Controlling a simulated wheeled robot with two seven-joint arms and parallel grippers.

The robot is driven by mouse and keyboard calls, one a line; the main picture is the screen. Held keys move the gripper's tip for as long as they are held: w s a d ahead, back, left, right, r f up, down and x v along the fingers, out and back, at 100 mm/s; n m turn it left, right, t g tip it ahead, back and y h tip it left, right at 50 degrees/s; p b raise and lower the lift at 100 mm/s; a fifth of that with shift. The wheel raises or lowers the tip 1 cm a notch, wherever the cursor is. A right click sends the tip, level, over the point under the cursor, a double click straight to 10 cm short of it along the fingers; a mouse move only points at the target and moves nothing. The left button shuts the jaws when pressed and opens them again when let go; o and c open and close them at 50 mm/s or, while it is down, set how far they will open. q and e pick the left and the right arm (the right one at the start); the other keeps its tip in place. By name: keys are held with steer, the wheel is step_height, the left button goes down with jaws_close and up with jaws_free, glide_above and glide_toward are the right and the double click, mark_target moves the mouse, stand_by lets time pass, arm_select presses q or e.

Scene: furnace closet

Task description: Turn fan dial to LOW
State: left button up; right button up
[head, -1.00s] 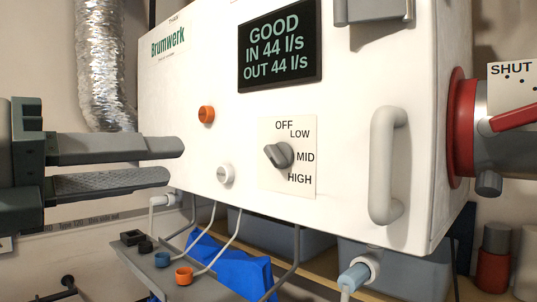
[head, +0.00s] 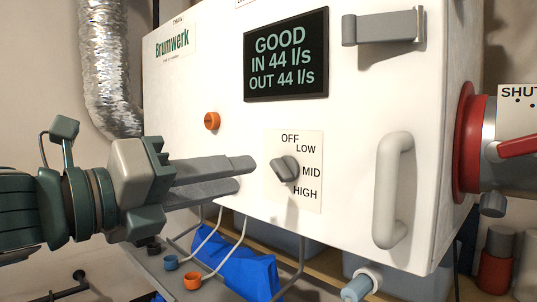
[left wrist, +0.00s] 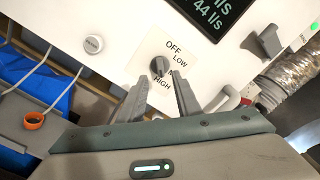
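The fan dial (head: 285,169) is a grey knob with a raised grip bar on a white plate (head: 309,195) marked OFF, LOW, MID and HIGH. I cannot tell for sure which mark it points to. The dial also shows in the left wrist view (left wrist: 159,66), just beyond the fingertips. My left gripper (head: 243,175) comes in from the left, with its tips a little left of the dial and apart from it. In the left wrist view its two fingers (left wrist: 161,88) are spread with nothing between them. My right gripper is not in view.
A black display (head: 287,54) reads GOOD, IN 44 l/s, OUT 44 l/s. An orange button (head: 212,121) is left of the dial. A white handle (head: 391,190) and a red-ringed pipe (head: 466,145) are at right. A shelf with colored cups (head: 192,281) is below.

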mark_target(275, 169)
arm_select(q)
steer(key=p+x, duration=0.2)
steer(key=x, duration=0.5)
steer(key=shift+w+d+f, duration=0.1)
steer(key=shift+w+d, duration=0.35)
jaws_close()
